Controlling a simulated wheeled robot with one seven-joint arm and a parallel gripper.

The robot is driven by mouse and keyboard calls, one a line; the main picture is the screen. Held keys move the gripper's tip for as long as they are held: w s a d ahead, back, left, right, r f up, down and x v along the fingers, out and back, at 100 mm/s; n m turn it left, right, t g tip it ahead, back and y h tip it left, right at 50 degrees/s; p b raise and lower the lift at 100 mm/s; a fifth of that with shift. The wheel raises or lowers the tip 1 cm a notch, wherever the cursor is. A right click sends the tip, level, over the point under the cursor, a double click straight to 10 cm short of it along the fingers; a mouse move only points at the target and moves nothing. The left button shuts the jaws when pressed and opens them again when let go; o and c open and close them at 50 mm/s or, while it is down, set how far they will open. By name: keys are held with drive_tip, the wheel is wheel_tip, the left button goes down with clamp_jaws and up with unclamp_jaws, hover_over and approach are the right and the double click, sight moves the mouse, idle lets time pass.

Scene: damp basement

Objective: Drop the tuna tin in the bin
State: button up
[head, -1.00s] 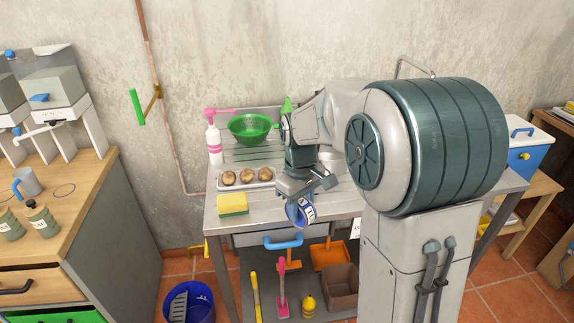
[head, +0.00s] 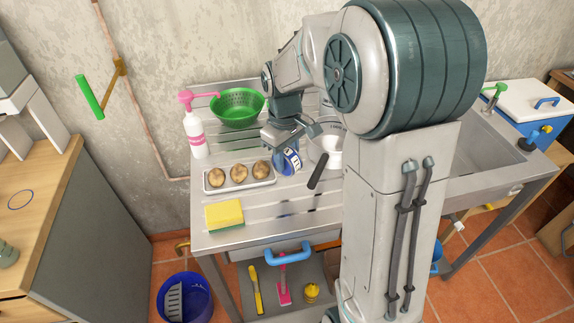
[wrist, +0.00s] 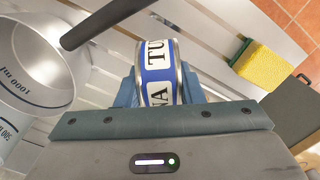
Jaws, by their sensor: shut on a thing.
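The tuna tin (head: 292,161) is a short blue and white can with dark lettering. My gripper (head: 284,153) is shut on it above the metal counter, just right of the egg-like items' tray. The tin is well away from the bin.
The metal counter (head: 265,225) holds a sponge (head: 225,214), a white tray (head: 240,189), a green colander (head: 238,107), a pink-topped bottle (head: 194,130) and a dark-handled measuring pan (head: 330,145) close right of the tin. A wooden cabinet (head: 60,200) stands left.

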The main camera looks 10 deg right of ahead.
drive_tip(key=shift+f, duration=3.5)
drive_tip(key=shift+f, duration=0.25)
drive_tip(key=o, duration=1.1)
drive_tip(key=shift+r, duration=0.1)
drive_tip(key=shift+r, duration=0.1)
